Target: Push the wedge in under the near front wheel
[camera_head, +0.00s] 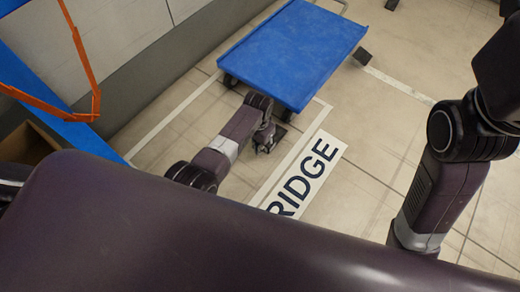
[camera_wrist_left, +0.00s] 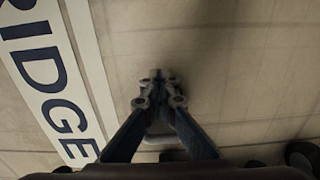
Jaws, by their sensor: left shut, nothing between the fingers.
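The blue cart (camera_head: 295,50) stands on the tiled floor at the top middle of the head view. A dark front wheel (camera_head: 231,80) shows under its left corner. A dark angular block (camera_head: 362,56) shows beside the cart's right edge; I cannot tell if it is the wedge or a wheel. My left gripper (camera_head: 265,142) is low over the floor, just in front of the cart's near corner. Its fingers (camera_wrist_left: 159,90) are shut and empty in the left wrist view. A small dark shape (camera_head: 281,131) lies beside it, too small to identify. My right gripper is out of view.
A white floor sign lettered "RIDGE" (camera_head: 318,160) lies right of my left gripper. White lines (camera_head: 165,120) mark the floor. An orange frame (camera_head: 92,70), a blue beam (camera_head: 50,110) and a cardboard box (camera_head: 28,144) are at left. Floor right of the sign is clear.

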